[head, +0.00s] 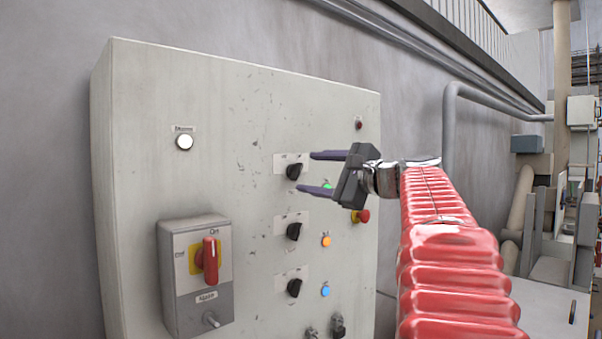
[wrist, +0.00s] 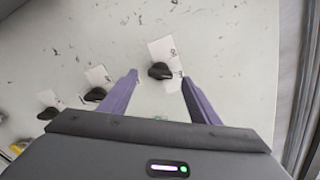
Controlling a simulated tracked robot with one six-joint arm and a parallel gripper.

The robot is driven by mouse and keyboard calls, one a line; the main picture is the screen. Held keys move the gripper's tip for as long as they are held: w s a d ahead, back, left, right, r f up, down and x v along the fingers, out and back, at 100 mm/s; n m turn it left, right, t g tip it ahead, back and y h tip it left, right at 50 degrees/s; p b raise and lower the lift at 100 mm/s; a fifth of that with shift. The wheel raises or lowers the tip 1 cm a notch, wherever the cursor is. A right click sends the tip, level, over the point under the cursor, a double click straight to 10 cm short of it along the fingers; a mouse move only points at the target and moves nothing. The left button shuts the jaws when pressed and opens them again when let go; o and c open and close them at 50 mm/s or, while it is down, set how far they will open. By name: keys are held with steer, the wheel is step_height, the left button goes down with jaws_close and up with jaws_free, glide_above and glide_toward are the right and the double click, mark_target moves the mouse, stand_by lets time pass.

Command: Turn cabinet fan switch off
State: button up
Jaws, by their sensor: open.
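Three black rotary switches sit in a column on the grey cabinet (head: 230,130): a top one (head: 294,172), a middle one (head: 294,232) and a bottom one (head: 294,288). Their label plates are too small to read, so I cannot tell which is the fan switch. My gripper (head: 305,172) is open and empty in front of the top switch. In the wrist view, the top switch (wrist: 160,71) lies between and just beyond my fingertips (wrist: 159,76); contact does not show. The other two switches lie to the left there, the middle one (wrist: 95,94) nearer.
Lamps in green (head: 327,187), orange (head: 326,241) and blue (head: 326,291) sit right of the switches. A red emergency button (head: 361,216) is near the right edge. A red-handled main switch (head: 208,260) juts out at lower left. A pipe (head: 448,130) runs along the wall.

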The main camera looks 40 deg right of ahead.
mark_target(298, 171)
steer(key=shift+w, duration=2.25)
steer(key=shift+c, duration=0.7)
steer(key=c, duration=0.9)
steer(key=shift+d, duration=0.2)
steer(key=shift+a, duration=0.15)
